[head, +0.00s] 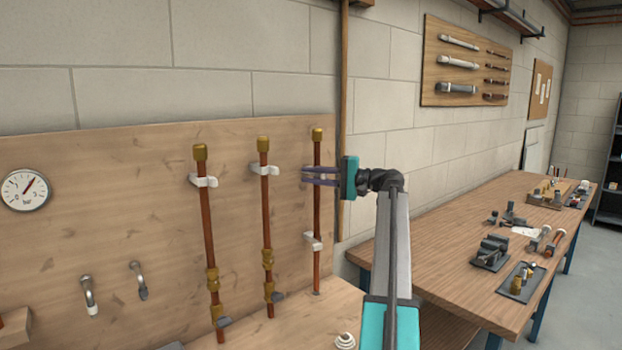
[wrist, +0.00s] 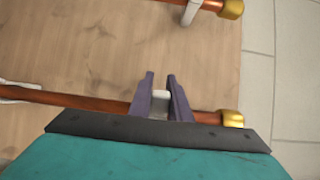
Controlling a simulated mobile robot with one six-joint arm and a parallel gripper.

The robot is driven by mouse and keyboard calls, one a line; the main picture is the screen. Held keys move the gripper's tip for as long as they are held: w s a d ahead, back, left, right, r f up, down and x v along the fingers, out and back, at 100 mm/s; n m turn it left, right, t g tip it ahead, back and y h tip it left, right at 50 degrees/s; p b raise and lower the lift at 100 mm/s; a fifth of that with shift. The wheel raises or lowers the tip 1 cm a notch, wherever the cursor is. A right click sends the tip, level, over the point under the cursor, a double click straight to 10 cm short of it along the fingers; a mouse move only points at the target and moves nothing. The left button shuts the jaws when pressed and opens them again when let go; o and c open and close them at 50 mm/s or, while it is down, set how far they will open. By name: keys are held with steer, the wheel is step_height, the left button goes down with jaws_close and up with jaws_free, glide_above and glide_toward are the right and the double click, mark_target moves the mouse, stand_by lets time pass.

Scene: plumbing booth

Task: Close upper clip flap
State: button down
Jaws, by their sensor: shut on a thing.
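The right copper pipe (head: 317,212) stands upright on the wooden board, with a brass cap (head: 317,134) on top. My gripper (head: 306,175) is at the upper part of this pipe, its two dark purple fingers reaching around it. In the wrist view, the fingers (wrist: 160,76) are shut on the white upper clip (wrist: 162,94), which shows between them beside the pipe (wrist: 80,101). In the head view the fingers cover this clip. I cannot tell whether its flap is fully closed. The white lower clip (head: 312,241) sits on the same pipe, clear of my gripper.
Two more copper pipes stand to the left, the middle one (head: 264,215) and the left one (head: 206,230), each with a white clip. A gauge (head: 24,190) and two taps are further left. A workbench (head: 450,235) with tools stands at right.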

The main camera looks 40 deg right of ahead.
steer(key=shift+s+d+n+g+y, duration=0.1)
steer(key=shift+s+n+g+y, duration=0.05)
steer(key=shift+n+g+y, duration=1.05)
steer(key=shift+s+y, duration=0.1)
steer(key=shift+y, duration=0.4)
steer(key=c, duration=1.6)
jaws_free()
steer(key=shift+c, duration=0.2)
